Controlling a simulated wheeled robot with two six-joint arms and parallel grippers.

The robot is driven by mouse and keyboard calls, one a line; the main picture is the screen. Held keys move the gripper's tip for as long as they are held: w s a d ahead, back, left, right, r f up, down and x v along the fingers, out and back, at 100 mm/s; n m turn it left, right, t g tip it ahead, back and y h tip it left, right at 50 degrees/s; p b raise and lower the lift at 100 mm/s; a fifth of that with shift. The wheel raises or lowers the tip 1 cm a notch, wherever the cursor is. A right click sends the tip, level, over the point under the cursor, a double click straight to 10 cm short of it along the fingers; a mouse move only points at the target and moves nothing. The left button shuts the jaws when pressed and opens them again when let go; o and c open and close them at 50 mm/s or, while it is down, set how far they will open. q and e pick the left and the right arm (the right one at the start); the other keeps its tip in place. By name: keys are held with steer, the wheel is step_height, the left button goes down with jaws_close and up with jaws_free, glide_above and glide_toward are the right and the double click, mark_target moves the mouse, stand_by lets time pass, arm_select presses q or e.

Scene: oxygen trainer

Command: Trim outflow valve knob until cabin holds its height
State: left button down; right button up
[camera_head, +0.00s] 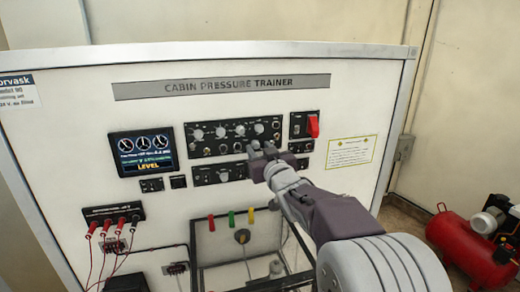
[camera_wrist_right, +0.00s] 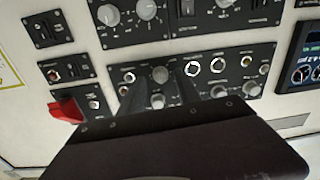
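The trainer panel (camera_head: 235,137) carries a row of small knobs, and their labels are too small to read, so I cannot tell which one is the outflow valve knob. My right gripper (camera_head: 262,148) is at the lower right part of this panel. In the right wrist view the two dark fingers (camera_wrist_right: 161,84) stand apart, one on each side of a round grey knob (camera_wrist_right: 159,75). I cannot tell whether they touch it. The display (camera_head: 145,152) shows three dials and the word LEVEL in yellow. My left gripper is not in view.
A red switch guard (camera_head: 313,126) sits right of the knobs; it also shows in the right wrist view (camera_wrist_right: 66,110). Red leads (camera_head: 103,229) hang at the lower left. A red compressor (camera_head: 465,240) stands on the floor at right.

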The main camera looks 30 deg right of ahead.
steer(key=shift+w+f, duration=0.1)
steer(key=shift+w, duration=0.15)
steer(key=shift+c, duration=1)
steer(key=shift+w, duration=0.1)
jaws_close()
steer(key=shift+f+m+b, duration=0.1)
steer(key=shift+m+b, duration=0.2)
steer(key=shift+o, duration=1)
jaws_free()
steer(key=shift+s, duration=0.2)
